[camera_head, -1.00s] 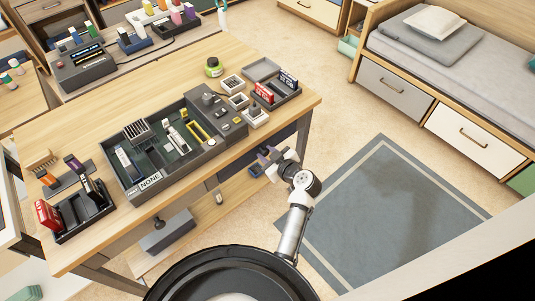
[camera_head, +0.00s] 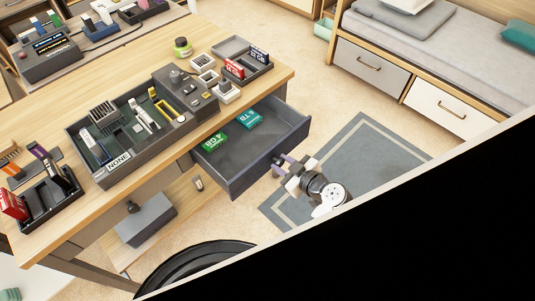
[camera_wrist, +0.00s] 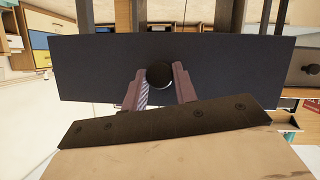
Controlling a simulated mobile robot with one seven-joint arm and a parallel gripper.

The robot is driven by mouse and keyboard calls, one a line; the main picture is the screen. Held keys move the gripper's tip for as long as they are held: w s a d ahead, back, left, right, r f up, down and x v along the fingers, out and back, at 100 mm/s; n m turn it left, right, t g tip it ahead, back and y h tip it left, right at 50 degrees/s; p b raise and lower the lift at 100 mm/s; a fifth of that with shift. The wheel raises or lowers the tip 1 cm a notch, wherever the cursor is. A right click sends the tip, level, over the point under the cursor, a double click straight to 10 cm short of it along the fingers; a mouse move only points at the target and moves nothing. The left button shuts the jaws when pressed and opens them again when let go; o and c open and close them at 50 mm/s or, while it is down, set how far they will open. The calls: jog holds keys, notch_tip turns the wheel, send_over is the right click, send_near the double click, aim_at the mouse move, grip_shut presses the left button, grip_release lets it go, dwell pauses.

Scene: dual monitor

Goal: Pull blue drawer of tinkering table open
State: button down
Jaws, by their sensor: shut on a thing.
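The dark blue-grey drawer (camera_head: 240,188) stands pulled out from under the right end of the wooden tinkering table (camera_head: 70,210). Its inside shows. A green card (camera_head: 213,142) and a teal card (camera_head: 251,119) lie in it. In the wrist view the drawer front (camera_wrist: 85,65) is a wide dark panel with a round black knob (camera_wrist: 159,75). My gripper (camera_wrist: 160,70) has its two fingers on either side of the knob and is shut on it. In the head view my gripper (camera_head: 280,168) is at the outside of the drawer front.
The tabletop holds a dark organizer tray (camera_head: 125,168), a card holder (camera_head: 50,205) and small white boxes. A grey box (camera_head: 147,220) is on the shelf below. A grey rug (camera_head: 370,160) lies on the floor to the right, before a bed with drawers (camera_head: 440,60).

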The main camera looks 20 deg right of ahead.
jog(key=s+d, duration=0.2)
jog(key=s, duration=0.4)
jog(key=shift+b, duration=0.45)
jog(key=shift+d, duration=0.1)
jog(key=c, duration=1.1)
grip_release()
jog(key=b+v, duration=0.1)
jog(key=v, duration=1.2)
jog(key=shift+s+r, duration=0.2)
jog(key=shift+s, duration=0.15)
